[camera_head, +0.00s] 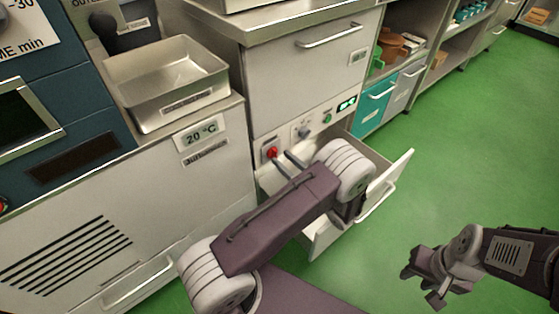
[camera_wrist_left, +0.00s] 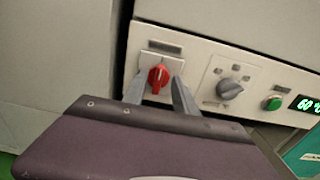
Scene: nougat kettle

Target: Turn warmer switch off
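The warmer's control panel (camera_wrist_left: 205,50) carries a red rotary switch (camera_wrist_left: 158,78) on a pale plate. The switch also shows in the head view (camera_head: 271,153), and its white mark stands close to upright in the wrist view. My left gripper (camera_head: 283,158) is at the panel, with one finger on each side of the red switch. Gaps show between the switch and both fingers, so the gripper is open; whether the tips touch the plate I cannot tell. My right gripper (camera_head: 424,284) hangs over the green floor, its fingers apart and empty.
Right of the switch are a grey knob (camera_wrist_left: 230,88), a green button (camera_wrist_left: 273,103) and a display reading 60 °C (camera_wrist_left: 308,104). A drawer (camera_head: 398,178) stands open below the panel, beside my left arm. A metal tray (camera_head: 165,80) sits on the left counter. Green floor lies free at right.

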